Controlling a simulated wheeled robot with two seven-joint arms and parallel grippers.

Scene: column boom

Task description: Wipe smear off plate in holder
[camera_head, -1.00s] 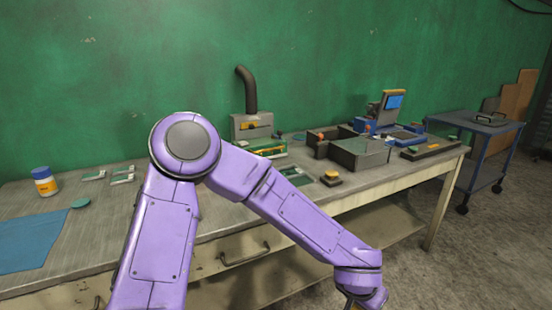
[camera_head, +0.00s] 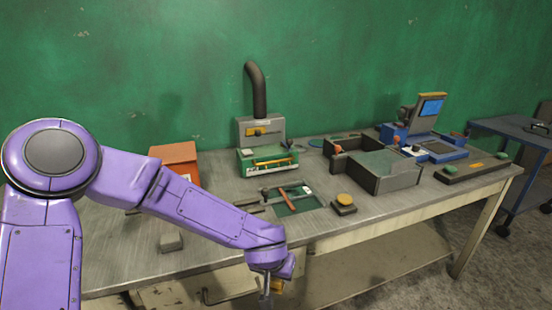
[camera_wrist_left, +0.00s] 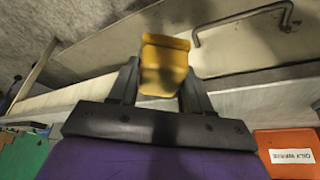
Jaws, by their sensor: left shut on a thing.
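My left gripper (camera_head: 268,292) is low in front of the bench's front edge. It is shut on a yellow block (camera_wrist_left: 164,66), which sits between both fingers in the left wrist view. A bit of the yellow block (camera_head: 278,286) also shows in the head view. A flat green plate (camera_head: 300,207) lies in a dark frame on the bench, with a reddish-brown bar across it. A green holder (camera_head: 255,163) with a yellow bar stands behind it. I cannot tell which of these carries the smear; no smear is distinguishable. My right gripper is out of view.
An orange box (camera_head: 178,154) stands at the bench's back left; it also shows in the wrist view (camera_wrist_left: 289,150), with a white label. Bare bench (camera_head: 120,258) lies front left.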

